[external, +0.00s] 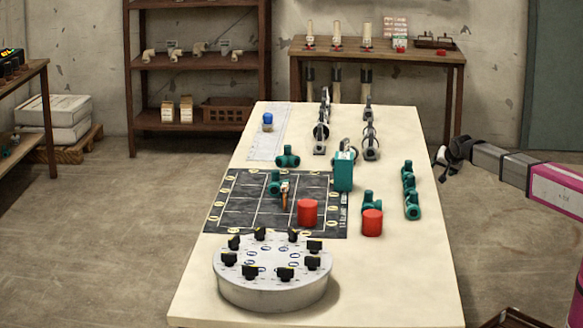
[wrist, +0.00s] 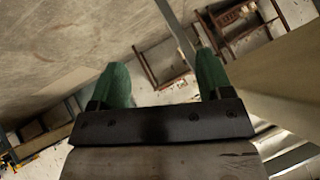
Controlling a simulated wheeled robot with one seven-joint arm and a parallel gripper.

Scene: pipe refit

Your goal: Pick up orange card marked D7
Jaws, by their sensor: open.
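A small upright orange piece (external: 285,194) stands on the black gridded mat (external: 240,222), close to a green pipe fitting (external: 274,183). It may be the orange card, but it is too small to read any D7 mark. My gripper (external: 446,153) is off the right side of the table, well apart from the orange piece. In the wrist view my gripper (wrist: 162,82) shows two green fingers spread apart with nothing between them. The orange piece does not show in the wrist view.
Grey metal fittings (external: 321,130) stand toward the back. A shelf (external: 200,62) and workbench (external: 375,55) line the wall.

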